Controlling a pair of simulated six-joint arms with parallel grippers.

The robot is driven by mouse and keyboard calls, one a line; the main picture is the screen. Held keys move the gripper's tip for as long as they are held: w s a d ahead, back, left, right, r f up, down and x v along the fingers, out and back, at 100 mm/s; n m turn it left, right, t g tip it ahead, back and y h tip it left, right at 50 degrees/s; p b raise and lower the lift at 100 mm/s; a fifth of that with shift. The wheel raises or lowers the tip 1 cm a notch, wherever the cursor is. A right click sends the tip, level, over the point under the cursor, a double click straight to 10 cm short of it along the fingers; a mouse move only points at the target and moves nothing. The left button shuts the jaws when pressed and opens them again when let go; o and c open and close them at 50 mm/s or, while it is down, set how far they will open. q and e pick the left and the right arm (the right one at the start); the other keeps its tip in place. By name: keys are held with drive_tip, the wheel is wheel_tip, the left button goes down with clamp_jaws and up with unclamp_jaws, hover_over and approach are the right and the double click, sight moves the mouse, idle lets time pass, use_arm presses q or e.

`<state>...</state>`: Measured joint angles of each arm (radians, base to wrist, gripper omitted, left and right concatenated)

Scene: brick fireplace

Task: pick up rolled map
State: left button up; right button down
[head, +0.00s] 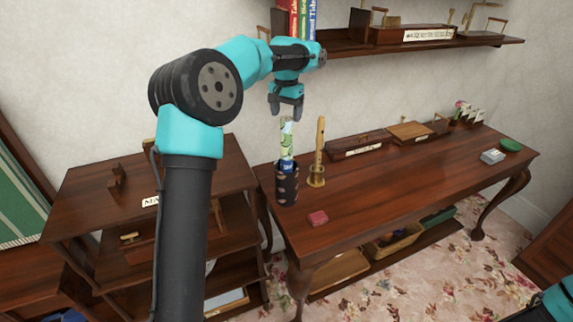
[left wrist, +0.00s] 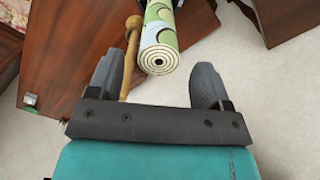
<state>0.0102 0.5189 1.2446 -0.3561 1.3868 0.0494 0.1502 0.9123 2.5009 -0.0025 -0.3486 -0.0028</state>
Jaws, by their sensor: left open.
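The rolled map (head: 286,138), pale with green and blue print, stands upright in a dark patterned cup (head: 287,188) on the desk. My left gripper (head: 287,112) is open and points down just above the map's top end. In the left wrist view the map's spiral end (left wrist: 159,59) lies between the two open fingers (left wrist: 156,85), apart from both. The map's lower part is hidden inside the cup. My right gripper is not in view; only a bit of my right arm shows at the lower right corner.
A wooden flute-like stick (head: 320,140) stands in a small holder (head: 316,178) just right of the cup; it also shows by the left finger in the wrist view (left wrist: 131,55). A wall shelf (head: 430,42) hangs above.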

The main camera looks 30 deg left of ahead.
sight(287, 128)
use_arm(q)
drive_tip(key=shift+f, duration=0.4)
drive_tip(key=shift+w+f, duration=0.15)
drive_tip(key=shift+f, duration=2.5)
drive_tip(key=c, duration=1.3)
